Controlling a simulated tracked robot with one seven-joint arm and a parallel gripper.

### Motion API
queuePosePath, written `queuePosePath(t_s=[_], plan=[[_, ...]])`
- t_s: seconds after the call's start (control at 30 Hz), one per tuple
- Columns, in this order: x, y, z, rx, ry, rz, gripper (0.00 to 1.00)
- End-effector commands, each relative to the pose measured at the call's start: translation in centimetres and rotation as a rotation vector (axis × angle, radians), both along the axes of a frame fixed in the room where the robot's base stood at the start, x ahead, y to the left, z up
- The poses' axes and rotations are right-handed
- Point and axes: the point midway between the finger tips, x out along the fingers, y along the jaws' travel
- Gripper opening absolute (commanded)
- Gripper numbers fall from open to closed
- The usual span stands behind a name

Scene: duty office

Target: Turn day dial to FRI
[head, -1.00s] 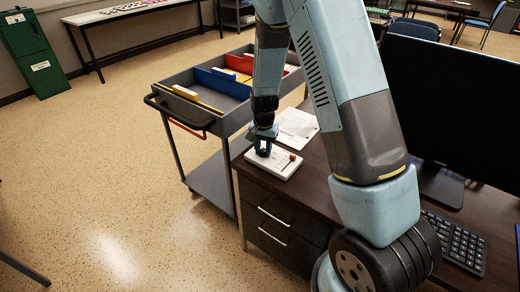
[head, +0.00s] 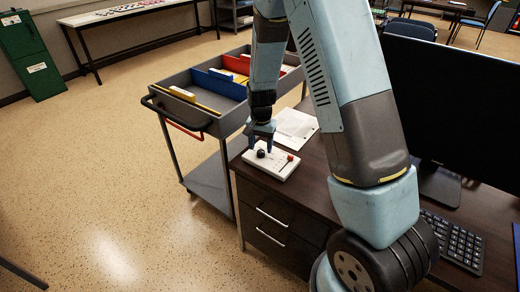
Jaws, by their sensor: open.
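A white panel (head: 279,169) lies on the near-left corner of the dark desk. A dark round knob (head: 261,154), which looks like the day dial, stands on its left part. A small red-tipped part (head: 290,158) is on its right part. The day markings and the knob's pointing direction are too small to read. My gripper (head: 261,148) points down over the dark knob, its fingers open and spread to either side of it. I cannot tell whether a finger touches the knob.
White paper sheets (head: 297,123) lie behind the panel. A grey cart (head: 222,127) with coloured file bins stands left of the desk. A monitor (head: 455,105) and keyboard (head: 455,240) are on the right. My arm hides the desk's middle.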

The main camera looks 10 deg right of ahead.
Motion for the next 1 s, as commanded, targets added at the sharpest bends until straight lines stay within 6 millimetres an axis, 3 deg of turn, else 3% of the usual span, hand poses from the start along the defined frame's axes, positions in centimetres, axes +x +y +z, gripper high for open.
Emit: queuePosePath(t_s=[0.5,0.7,1.0], plan=[[0.1,0.0,9.4,0.001,-0.002,0.000,0.58],[0.1,0.0,11.1,0.000,0.000,-0.001,0.58],[0.0,0.0,11.4,0.000,0.001,-0.001,0.58]])
